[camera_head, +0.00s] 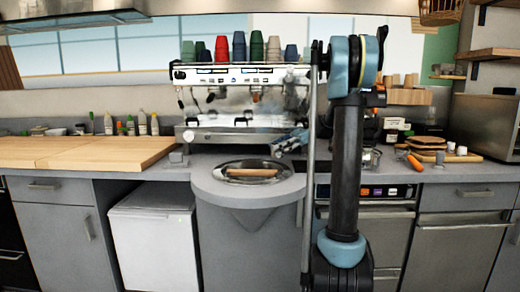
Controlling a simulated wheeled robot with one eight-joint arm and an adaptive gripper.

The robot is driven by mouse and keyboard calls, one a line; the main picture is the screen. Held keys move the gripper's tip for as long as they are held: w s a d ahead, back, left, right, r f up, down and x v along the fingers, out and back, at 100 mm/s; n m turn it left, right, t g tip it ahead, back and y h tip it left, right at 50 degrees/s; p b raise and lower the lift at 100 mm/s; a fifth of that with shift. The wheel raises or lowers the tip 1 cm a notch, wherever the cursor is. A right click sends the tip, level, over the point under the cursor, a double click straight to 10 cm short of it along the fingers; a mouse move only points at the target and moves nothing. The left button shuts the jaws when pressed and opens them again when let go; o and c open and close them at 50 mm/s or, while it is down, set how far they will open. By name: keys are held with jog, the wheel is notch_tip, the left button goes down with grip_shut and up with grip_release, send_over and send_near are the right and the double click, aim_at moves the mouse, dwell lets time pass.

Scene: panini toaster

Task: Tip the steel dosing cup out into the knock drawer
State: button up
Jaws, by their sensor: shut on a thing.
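My gripper (283,144) is in front of the espresso machine's lower right part, just above and behind the knock drawer's round opening. It is shut on a small shiny thing that appears to be the steel dosing cup; its outline blends with the steel machine behind, so its tilt and contents cannot be told. The knock drawer (215,174) shows as a round, dark-centred steel opening in the rounded grey counter front, with a light brown bar lying across it.
The espresso machine (240,78) stands behind, with coloured cups on top. A wooden board (85,152) covers the left counter. My arm's upright part hides some counter to the right, where boards and small items stand.

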jog(key=shift+w+d+r, duration=0.1)
jog(key=shift+d+r, duration=0.2)
jog(key=shift+r, duration=0.55)
jog(key=shift+w+d+r, duration=0.1)
jog(key=shift+d+r, duration=0.2)
jog(key=shift+r, duration=0.55)
jog(key=shift+d+r, duration=0.3)
jog(key=shift+r, duration=0.55)
